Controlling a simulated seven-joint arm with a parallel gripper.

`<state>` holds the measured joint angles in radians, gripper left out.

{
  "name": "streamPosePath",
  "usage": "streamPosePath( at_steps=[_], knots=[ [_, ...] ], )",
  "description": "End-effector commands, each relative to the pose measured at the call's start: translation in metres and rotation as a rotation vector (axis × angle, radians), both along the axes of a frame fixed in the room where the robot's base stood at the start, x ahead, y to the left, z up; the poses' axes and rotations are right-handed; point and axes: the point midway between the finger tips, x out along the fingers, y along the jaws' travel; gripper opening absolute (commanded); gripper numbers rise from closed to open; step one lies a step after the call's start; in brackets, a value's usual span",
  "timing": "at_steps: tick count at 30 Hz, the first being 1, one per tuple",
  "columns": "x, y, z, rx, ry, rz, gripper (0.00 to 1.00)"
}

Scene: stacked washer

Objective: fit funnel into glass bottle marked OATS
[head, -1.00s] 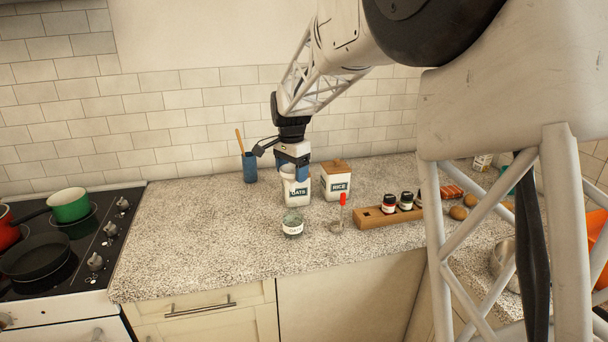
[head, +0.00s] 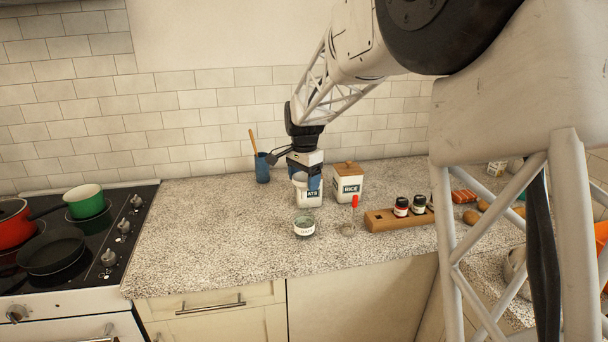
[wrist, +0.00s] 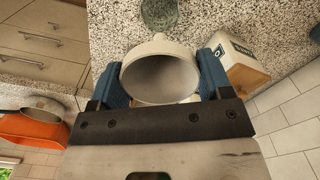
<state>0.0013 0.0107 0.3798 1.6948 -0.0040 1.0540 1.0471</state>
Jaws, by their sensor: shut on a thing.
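A cream funnel (wrist: 160,75) is held between my gripper's blue fingers (wrist: 161,78). Its wide mouth faces the wrist camera and its narrow spout points toward the top of that picture. In the head view my gripper (head: 305,182) is low over the counter, in front of a white canister (head: 313,194) whose label reads "ATS", the rest hidden. A short glass jar (head: 304,225) with a white label stands nearer the counter's front, apart from the funnel. Its label is too small to read. The jar's round top (wrist: 160,13) shows beyond the spout in the wrist view.
The counter left of the jar is clear.

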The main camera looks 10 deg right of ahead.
Motion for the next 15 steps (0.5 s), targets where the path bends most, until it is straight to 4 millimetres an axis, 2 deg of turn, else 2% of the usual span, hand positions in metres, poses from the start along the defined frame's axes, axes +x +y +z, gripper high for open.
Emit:
streamPosePath(
  at_steps=[7,15],
  knots=[
    [0.000,0.000,-0.013,0.000,0.000,0.000,0.61],
    [0.000,0.000,-0.019,0.000,0.000,0.000,0.61]
  ],
)
